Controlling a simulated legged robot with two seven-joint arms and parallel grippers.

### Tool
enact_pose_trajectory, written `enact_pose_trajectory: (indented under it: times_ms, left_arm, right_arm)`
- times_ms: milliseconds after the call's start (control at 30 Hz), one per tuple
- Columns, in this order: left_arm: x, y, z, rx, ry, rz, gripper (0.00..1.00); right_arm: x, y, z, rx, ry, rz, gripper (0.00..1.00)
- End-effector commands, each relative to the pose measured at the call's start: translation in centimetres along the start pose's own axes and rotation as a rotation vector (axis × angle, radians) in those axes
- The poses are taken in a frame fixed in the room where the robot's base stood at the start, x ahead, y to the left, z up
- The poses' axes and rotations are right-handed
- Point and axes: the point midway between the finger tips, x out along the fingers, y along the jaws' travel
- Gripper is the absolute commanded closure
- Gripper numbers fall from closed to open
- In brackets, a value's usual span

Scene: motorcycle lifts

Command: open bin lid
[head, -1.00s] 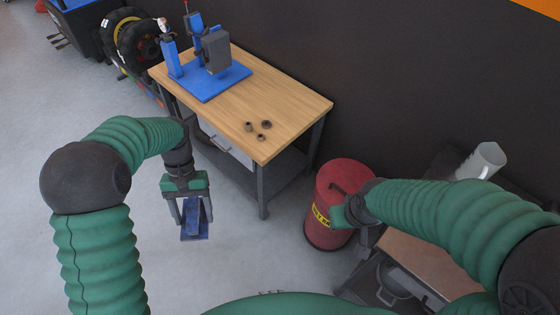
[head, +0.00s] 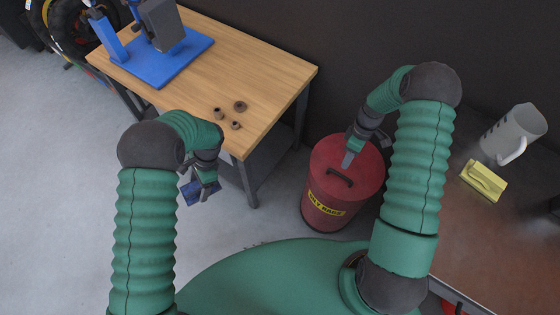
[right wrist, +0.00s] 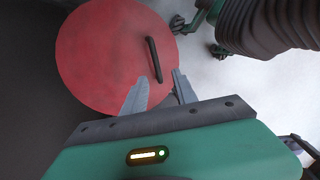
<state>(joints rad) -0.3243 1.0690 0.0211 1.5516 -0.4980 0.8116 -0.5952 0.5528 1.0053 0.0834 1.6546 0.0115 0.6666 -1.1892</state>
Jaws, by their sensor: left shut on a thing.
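The red bin (head: 328,215) stands on the floor by the table's right end, upright, with a yellow label. Its flat red lid (head: 330,160) is shut and has a dark bar handle (head: 340,178). The lid (right wrist: 105,60) and handle (right wrist: 153,60) also show in the right wrist view. My right gripper (head: 348,162) is over the lid beside the handle. In the right wrist view its two fingers (right wrist: 160,92) are apart and empty, with the handle just beyond them. My left gripper (head: 203,192) is shut on a blue cloth-like piece (head: 193,190), held left of the bin and partly hidden.
A wooden table (head: 270,75) with a blue stand (head: 160,60) and small brown parts (head: 235,125) stands behind. To the right, a brown surface (head: 470,240) holds a yellow block (head: 483,180) and a clear jug (head: 513,135). A dark wall is close behind the bin.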

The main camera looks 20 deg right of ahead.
Motion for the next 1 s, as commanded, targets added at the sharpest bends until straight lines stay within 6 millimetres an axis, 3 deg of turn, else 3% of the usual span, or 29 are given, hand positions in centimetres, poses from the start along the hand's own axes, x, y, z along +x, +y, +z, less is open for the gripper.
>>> enact_pose_trajectory:
  times_ms: [100, 300, 433, 700, 1000]
  left_arm:
    - [0.0, 0.0, -0.2, -0.001, 0.001, 0.0, 0.72]
    - [0.1, 0.1, 0.3, -0.003, 0.005, 0.0, 0.72]
    - [0.3, 0.0, 0.5, -0.004, 0.008, 0.002, 0.72]
    - [0.1, 0.1, 0.0, -0.004, 0.003, 0.0, 0.72]
    - [0.1, 0.1, 0.1, -0.004, 0.003, 0.001, 0.72]
  right_arm:
    - [3.3, 0.0, 0.2, 0.002, -0.002, -0.004, 0.66]
    - [7.2, -0.4, 0.0, 0.002, -0.002, 0.003, 0.66]
    - [8.5, -0.4, -0.2, 0.003, -0.004, 0.007, 0.66]
    - [8.9, -0.1, 0.0, 0.004, 0.0, 0.003, 0.66]
    - [8.8, 0.0, 0.0, 0.004, -0.001, 0.006, 1.0]
